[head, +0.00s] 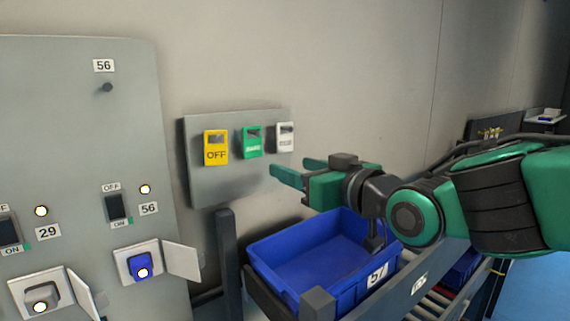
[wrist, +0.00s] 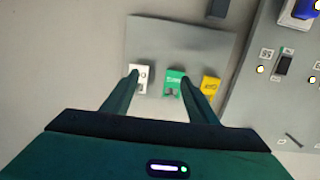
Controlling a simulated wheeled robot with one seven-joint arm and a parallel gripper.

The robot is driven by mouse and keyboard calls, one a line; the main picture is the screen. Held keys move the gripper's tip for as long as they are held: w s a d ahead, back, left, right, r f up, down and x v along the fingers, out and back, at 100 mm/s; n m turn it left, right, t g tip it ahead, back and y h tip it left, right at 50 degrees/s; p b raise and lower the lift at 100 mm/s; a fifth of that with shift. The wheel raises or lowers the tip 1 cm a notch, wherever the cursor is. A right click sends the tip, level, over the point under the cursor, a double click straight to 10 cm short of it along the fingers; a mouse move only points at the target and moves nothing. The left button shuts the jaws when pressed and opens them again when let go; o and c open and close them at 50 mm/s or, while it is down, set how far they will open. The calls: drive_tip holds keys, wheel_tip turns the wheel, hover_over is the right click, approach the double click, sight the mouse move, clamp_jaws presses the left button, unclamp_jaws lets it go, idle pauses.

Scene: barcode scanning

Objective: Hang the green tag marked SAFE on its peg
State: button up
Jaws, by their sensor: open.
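The green tag (head: 252,142) hangs on a grey board between a yellow tag marked OFF and a white tag; its white lettering is blurred. It also shows in the wrist view (wrist: 174,80), between the white and yellow tags. My gripper (head: 288,168) is open and empty, in front of the board at its lower right in the head view. In the wrist view my fingers (wrist: 159,77) point toward the tags, one over the white tag and one over the green tag's right edge. A dark peg (head: 107,88) sticks out of the grey cabinet below a label 56.
The grey cabinet (head: 75,130) at left has switches marked 29 and 56 and open flaps (head: 180,260) jutting out. The yellow tag (head: 215,147) and white tag (head: 285,137) flank the green one. A blue bin (head: 320,250) stands below my gripper, beside a dark post (head: 227,260).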

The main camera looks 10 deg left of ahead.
sight(254, 149)
drive_tip(key=shift+y, duration=0.6)
drive_tip(key=shift+w+a+r, duration=0.3)
drive_tip(key=shift+w+a, duration=0.6)
drive_tip(key=shift+a, duration=0.9)
drive_tip(key=shift+w+a+r, duration=0.25)
drive_tip(key=shift+w+a, duration=0.65)
drive_tip(key=shift+a, duration=0.9)
drive_tip(key=shift+w+a+r, duration=0.3)
drive_tip(key=shift+w+a, duration=0.6)
drive_tip(key=shift+a, duration=0.9)
drive_tip(key=shift+s+a+n, duration=0.1)
drive_tip(key=shift+n, duration=0.2)
drive_tip(key=c, duration=1.1)
drive_tip(key=shift+r, duration=0.2)
